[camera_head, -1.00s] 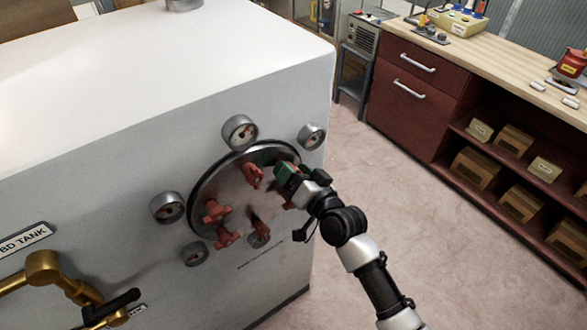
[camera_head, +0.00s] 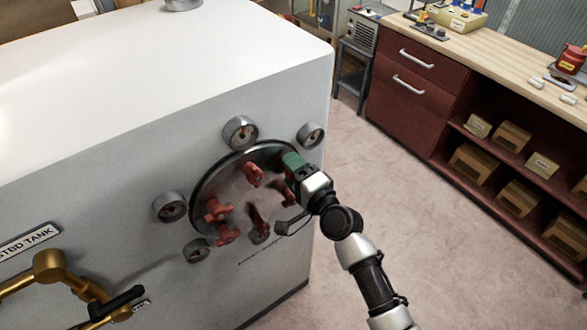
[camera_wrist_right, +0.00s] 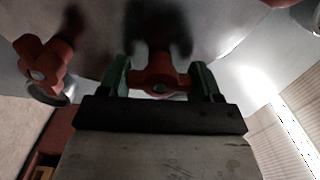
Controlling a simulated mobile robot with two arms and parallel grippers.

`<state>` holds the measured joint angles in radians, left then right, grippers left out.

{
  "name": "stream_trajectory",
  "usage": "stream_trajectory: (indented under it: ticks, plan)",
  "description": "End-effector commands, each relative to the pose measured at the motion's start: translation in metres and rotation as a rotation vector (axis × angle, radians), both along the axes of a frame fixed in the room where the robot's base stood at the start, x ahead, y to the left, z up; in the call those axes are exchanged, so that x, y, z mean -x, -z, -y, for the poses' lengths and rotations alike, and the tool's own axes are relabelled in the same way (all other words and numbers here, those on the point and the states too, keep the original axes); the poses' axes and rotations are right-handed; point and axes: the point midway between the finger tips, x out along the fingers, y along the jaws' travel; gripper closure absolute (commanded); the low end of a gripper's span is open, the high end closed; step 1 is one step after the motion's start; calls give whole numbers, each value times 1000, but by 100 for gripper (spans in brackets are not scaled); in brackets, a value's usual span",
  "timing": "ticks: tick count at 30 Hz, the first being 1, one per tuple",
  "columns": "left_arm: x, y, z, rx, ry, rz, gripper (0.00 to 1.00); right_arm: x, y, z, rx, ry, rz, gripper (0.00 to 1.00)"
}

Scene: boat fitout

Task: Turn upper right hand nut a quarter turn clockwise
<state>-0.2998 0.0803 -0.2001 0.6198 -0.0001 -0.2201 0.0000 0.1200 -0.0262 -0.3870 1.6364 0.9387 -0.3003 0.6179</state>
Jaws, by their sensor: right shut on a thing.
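A round metal cover plate (camera_head: 232,163) is on the side of the white tank (camera_head: 110,150) in the head view. It carries several red winged nuts, among them an upper one (camera_head: 252,175), left ones (camera_head: 216,209) and a lower one (camera_head: 258,221). My right gripper (camera_head: 291,166), with green fingers, is at the plate's right side and hides part of it. In the right wrist view, its fingers (camera_wrist_right: 160,82) are shut on a red nut (camera_wrist_right: 158,72), one on each side. My left gripper is not in view.
Round gauges ring the plate, including one above (camera_head: 240,132) and one at upper right (camera_head: 312,134). A brass valve (camera_head: 50,268) with a black handle sticks out at lower left. A workbench (camera_head: 420,100) stands at right, with clear floor (camera_head: 400,210) between.

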Motion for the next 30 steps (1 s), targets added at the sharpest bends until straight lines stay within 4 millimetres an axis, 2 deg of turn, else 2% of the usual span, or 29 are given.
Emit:
stream_trajectory:
  ticks: [9, 23, 24, 26, 30]
  plan:
    - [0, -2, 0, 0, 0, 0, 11, 0, 1, 0, -76, 1, -57, 60]
    - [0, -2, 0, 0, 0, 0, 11, 0, 1, 0, -85, 0, -64, 60]
    - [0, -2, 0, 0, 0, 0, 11, 0, 1, 0, -85, 0, -64, 33]
    - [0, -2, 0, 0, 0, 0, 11, 0, 1, 0, -85, 0, -64, 26]
    - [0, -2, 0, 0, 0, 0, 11, 0, 1, 0, -84, 0, -63, 26]
